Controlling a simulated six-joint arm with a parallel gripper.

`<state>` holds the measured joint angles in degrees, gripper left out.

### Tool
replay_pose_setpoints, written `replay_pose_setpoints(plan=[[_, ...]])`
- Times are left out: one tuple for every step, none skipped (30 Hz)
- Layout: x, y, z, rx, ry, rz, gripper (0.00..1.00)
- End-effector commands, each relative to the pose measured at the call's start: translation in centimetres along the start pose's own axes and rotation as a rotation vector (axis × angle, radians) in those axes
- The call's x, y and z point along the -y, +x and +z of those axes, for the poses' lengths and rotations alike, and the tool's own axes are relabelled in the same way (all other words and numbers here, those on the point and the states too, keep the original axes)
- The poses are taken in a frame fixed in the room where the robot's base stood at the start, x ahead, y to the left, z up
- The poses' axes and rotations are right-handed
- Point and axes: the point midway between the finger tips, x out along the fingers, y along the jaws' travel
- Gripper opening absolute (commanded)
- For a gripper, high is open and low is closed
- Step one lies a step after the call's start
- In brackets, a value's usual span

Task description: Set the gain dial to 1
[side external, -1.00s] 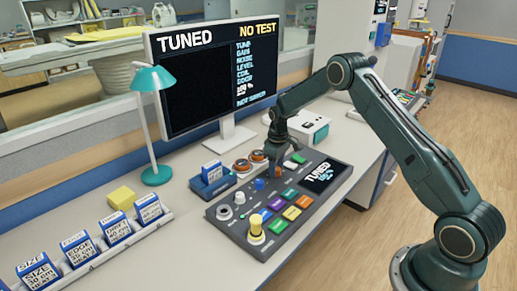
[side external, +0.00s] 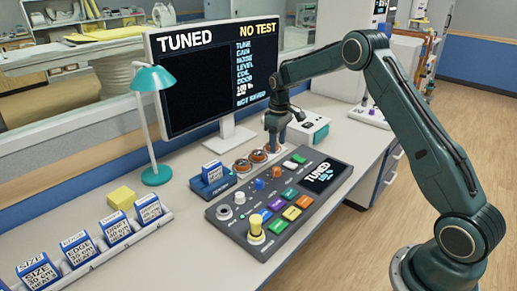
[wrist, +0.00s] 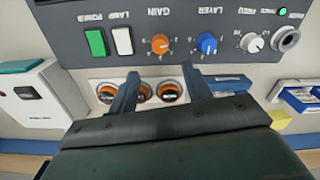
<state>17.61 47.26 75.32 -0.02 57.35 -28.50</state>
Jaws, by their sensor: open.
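The gain dial (wrist: 160,44) is a round orange knob on the grey control panel (wrist: 210,20), with small marks around it and the word GAIN, upside down in the wrist view. It also shows as a small orange knob in the side view (side external: 276,171). Which mark it points to is too small to tell. My gripper (wrist: 162,75) is open and empty. Its two fingers are apart, and the dial appears beyond and between their tips, clear of both. In the side view my gripper (side external: 274,146) hangs above the round orange-topped items behind the panel.
A blue layer dial (wrist: 206,43) and a white knob (wrist: 252,42) flank the gain dial on one side; white (wrist: 122,40) and green (wrist: 95,42) switches are on the other. A monitor (side external: 215,75) stands behind. A white box (side external: 308,128) sits close to my gripper.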

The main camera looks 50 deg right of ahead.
Motion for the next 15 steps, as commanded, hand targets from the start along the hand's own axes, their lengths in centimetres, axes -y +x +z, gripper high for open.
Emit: replay_pose_setpoints(plan=[[0.0, -0.8, 0.0, -0.002, 0.000, 0.001, 0.49], [0.0, -1.2, 0.0, -0.001, 0.000, 0.001, 0.49], [0.0, -1.7, 0.0, -0.002, 0.000, 0.001, 0.49], [0.0, -2.0, 0.0, -0.002, 0.000, 0.001, 0.49], [0.0, -2.3, 0.0, -0.002, 0.000, 0.001, 0.49], [0.0, -2.6, 0.0, -0.001, 0.000, 0.001, 0.49], [0.0, -2.8, 0.0, -0.001, 0.000, 0.001, 0.49], [0.0, -3.0, 0.0, -0.001, 0.000, 0.000, 0.49], [0.0, -3.2, 0.0, 0.000, 0.000, 0.000, 0.49], [0.0, -3.3, 0.0, 0.000, 0.000, 0.000, 0.49], [0.0, -3.4, 0.0, 0.001, 0.000, 0.000, 0.49], [0.0, -3.4, 0.0, 0.001, 0.000, -0.001, 0.49], [0.0, -3.5, 0.0, 0.001, 0.000, -0.001, 0.49], [0.0, -3.5, 0.0, 0.001, 0.000, -0.001, 0.49], [0.0, -3.5, 0.0, 0.001, 0.000, -0.001, 0.49]])
